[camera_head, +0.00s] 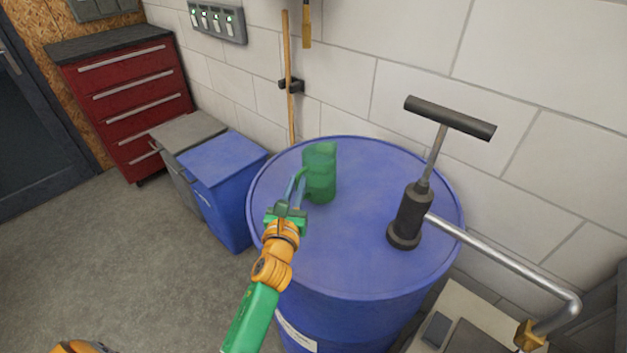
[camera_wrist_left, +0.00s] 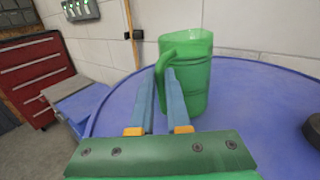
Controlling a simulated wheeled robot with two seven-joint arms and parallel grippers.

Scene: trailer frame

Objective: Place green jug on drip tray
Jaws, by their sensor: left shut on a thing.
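The green jug (camera_head: 320,172) stands upright on top of the blue drum (camera_head: 365,255), toward its left rear side. It is large in the left wrist view (camera_wrist_left: 195,75), with its handle toward me. My left gripper (camera_head: 298,184) is shut on the jug's handle, with the blue fingers on either side of it (camera_wrist_left: 165,80). I cannot clearly make out a drip tray; a pale surface with a dark panel (camera_head: 472,338) shows partly at the lower right, below the pump's spout. My right gripper is not in view.
A black hand pump (camera_head: 412,212) with a T-handle stands on the drum, and its metal spout (camera_head: 510,262) reaches to the lower right. A wall is close behind the drum. A blue bin (camera_head: 222,175) and red drawer cabinet (camera_head: 125,95) stand to the left.

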